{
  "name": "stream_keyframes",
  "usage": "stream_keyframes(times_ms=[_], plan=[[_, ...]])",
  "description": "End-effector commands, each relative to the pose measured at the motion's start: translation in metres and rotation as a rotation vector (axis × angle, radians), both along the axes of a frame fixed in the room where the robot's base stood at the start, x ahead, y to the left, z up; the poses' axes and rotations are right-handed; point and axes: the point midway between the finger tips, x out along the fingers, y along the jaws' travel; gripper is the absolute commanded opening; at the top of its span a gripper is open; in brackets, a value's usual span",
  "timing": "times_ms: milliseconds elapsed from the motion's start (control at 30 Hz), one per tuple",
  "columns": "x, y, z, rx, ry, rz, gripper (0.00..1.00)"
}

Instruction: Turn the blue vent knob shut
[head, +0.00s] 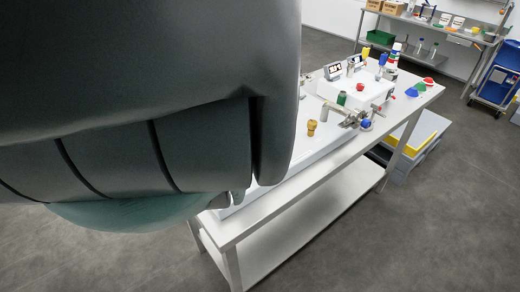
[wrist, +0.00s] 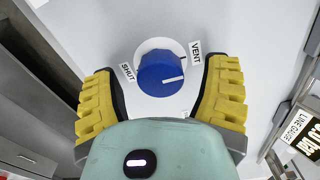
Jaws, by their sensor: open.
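The blue vent knob (wrist: 160,75) sits on a white round base on a pale panel in the wrist view. A white line on its face points right, to a spot just below the VENT label (wrist: 195,52). The SHUT label (wrist: 127,71) is on the knob's left. My gripper (wrist: 162,72) is open, with one yellow ridged finger on each side of the knob and a visible gap on both sides.
A gauge labelled LINE GAUGE (wrist: 300,130) is at the lower right of the wrist view. In the head view, the white worktable (head: 270,205) carries a brass-coloured fitting (head: 311,128), a metal valve assembly (head: 345,115) and coloured caps.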

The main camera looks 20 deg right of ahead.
Motion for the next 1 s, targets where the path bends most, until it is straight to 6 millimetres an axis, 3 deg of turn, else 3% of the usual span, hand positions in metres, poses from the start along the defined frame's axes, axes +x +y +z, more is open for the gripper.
stream_keyframes(times_ms=[67,700,1000], plan=[[0.0000,0.0000,0.0001,0.000,0.000,0.000,0.72],[0.0001,-0.0001,0.0002,-0.001,0.000,0.001,0.06],[0.0003,-0.0001,-0.0001,-0.001,-0.001,0.036,0.05]])
